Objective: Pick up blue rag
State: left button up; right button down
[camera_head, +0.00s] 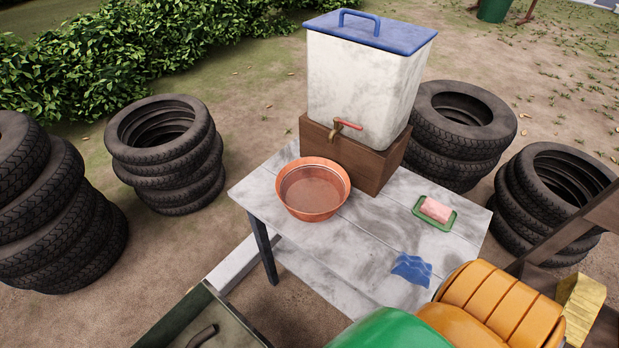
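The blue rag (412,269) lies crumpled on the grey-white wooden table (352,258), near its front right part. It lies just behind and left of the orange ribbed object and clear of the other items on the table. Neither of my grippers shows in the head view, so I cannot see their state or where they are relative to the rag.
An orange basin (313,189), a white water container (362,85) on a wooden block, and a pink soap on a green dish (433,213) stand on the table. A green rounded thing (390,329) and orange ribbed one (503,307) are in front. Tire stacks (166,150) surround it.

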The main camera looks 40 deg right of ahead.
aim_at(413, 269)
jog(key=l+z, duration=0.1)
jog(key=z, duration=0.4)
jog(key=l+z, duration=0.1)
jog(key=z, duration=0.4)
jog(key=l+z, duration=0.1)
jog(key=z, duration=0.35)
jog(key=l+z, duration=0.1)
jog(key=z, duration=0.4)
